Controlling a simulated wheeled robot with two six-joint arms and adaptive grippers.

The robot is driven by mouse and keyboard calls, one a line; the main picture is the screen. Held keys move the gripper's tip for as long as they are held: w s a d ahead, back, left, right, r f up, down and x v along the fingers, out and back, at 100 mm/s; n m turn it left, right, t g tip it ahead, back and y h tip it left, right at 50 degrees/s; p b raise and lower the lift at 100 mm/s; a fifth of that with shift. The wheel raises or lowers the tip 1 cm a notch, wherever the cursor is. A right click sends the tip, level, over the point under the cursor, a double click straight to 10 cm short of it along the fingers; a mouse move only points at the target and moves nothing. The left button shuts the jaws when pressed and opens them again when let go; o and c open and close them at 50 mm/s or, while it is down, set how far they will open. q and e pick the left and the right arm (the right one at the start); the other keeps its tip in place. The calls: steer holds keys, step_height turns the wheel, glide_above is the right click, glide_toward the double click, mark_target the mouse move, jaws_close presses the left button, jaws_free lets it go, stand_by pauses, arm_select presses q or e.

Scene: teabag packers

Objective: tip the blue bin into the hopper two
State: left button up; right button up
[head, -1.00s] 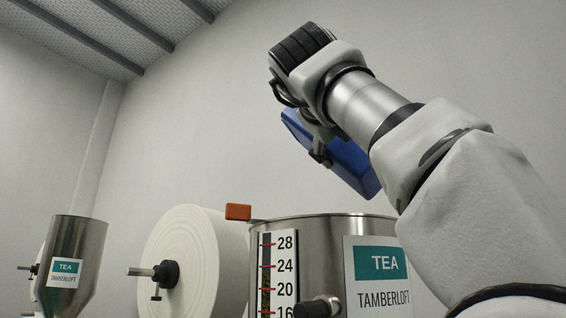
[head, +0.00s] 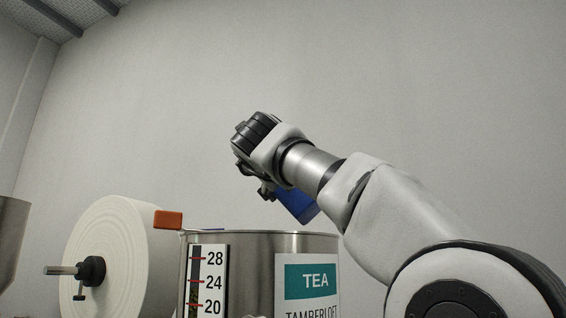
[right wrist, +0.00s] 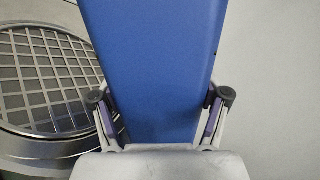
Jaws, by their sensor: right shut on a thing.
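The blue bin (head: 297,205) is partly hidden behind my right arm in the head view, tilted above the hopper's rim. It fills the middle of the right wrist view (right wrist: 155,70). My right gripper (right wrist: 160,118) is shut on it, with a finger on each side. The steel hopper (head: 258,275) stands below, with a TEA label and a level scale. Its round opening with a grid (right wrist: 45,80) shows at the left of the right wrist view, beside the bin. No number two is visible on it. My left gripper is not in view.
A large white paper roll (head: 118,250) on a spindle stands left of the hopper. An orange block (head: 168,219) sits by the hopper's rim. Part of another steel hopper (head: 10,235) shows at the left edge. The wall behind is bare.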

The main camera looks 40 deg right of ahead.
steer(key=shift+s+f+n+b, duration=0.15)
steer(key=shift+n+b, duration=0.25)
steer(key=shift+b, duration=0.25)
steer(key=shift+s+f+n+b, duration=0.1)
steer(key=shift+s+n+b, duration=0.2)
steer(key=shift+n+b, duration=0.15)
steer(key=shift+s, duration=0.15)
steer(key=shift+s+d+f+n+b, duration=0.15)
steer(key=shift+f+n+b, duration=0.15)
steer(key=shift+n+b, duration=0.3)
steer(key=shift+d+f+n, duration=0.1)
steer(key=shift+d+n, duration=0.05)
steer(key=shift+n, duration=0.4)
